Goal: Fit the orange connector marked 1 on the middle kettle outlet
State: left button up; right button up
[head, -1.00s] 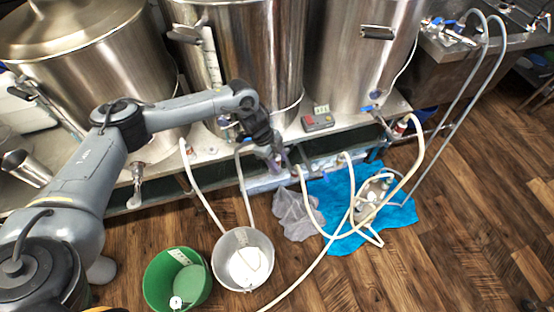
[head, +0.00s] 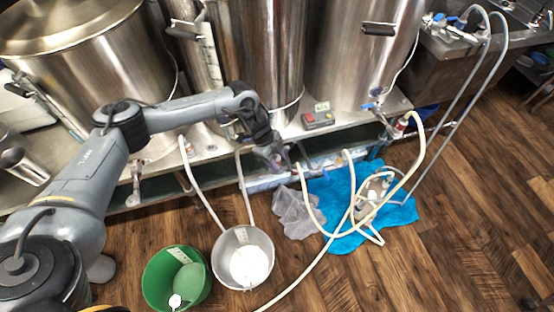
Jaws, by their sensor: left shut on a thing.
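My left gripper (head: 279,163) is low in front of the middle kettle (head: 262,50), at the front edge of the steel stand. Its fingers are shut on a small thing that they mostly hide. I cannot read a number on it or tell its colour. A pale hose end with a reddish fitting (head: 298,167) is just right of the fingertips; I cannot tell whether they touch. The middle kettle's outlet is hidden behind my wrist, or too small to make out. My right gripper is not in view.
A left kettle (head: 85,70) and right kettle (head: 350,60) flank the middle one. A red-and-grey control box (head: 318,120) sits on the stand. Pale hoses (head: 415,160) loop to the floor.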

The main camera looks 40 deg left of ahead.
pick_arm(q)
jog(key=shift+f, duration=0.35)
jog(key=o, duration=1.2)
jog(key=shift+o, duration=0.2)
